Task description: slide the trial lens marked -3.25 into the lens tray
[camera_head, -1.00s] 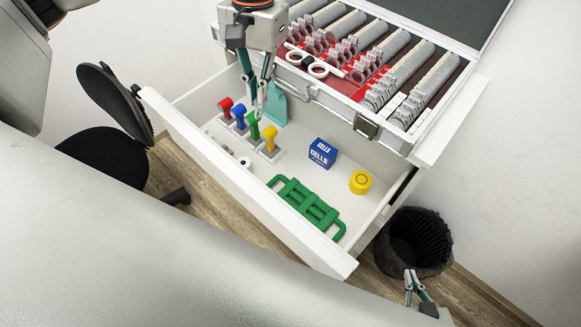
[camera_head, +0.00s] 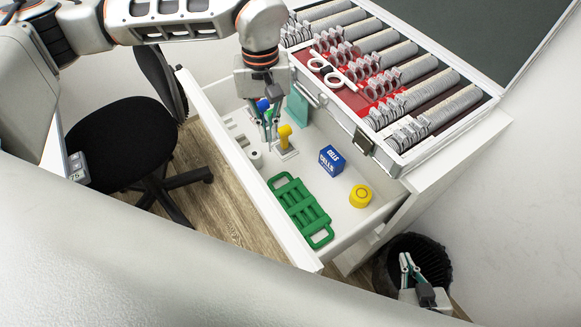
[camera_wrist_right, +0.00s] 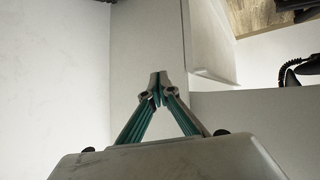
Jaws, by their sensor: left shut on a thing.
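The open lens case (camera_head: 372,163) stands on the cabinet top at upper right, with rows of grey-rimmed trial lenses (camera_head: 462,103) on a red and dark lining. Their marks are too small to read, so I cannot pick out the -3.25 lens. Which part is the lens tray is not clear. My left gripper (camera_head: 270,138) points down into the open drawer, shut on what looks like the green-handled peg (camera_head: 269,115), mostly hidden between its fingers. My right gripper (camera_head: 406,262) is empty and low, over the bin; its fingertips meet in the right wrist view (camera_wrist_right: 158,79).
The drawer (camera_head: 250,180) holds a blue peg (camera_head: 262,105), a yellow peg (camera_head: 285,134), a blue box (camera_head: 331,160), a yellow round container (camera_head: 360,196) and a green rack (camera_head: 300,208). A black chair (camera_head: 125,140) is left; a black bin (camera_head: 436,258) lower right.

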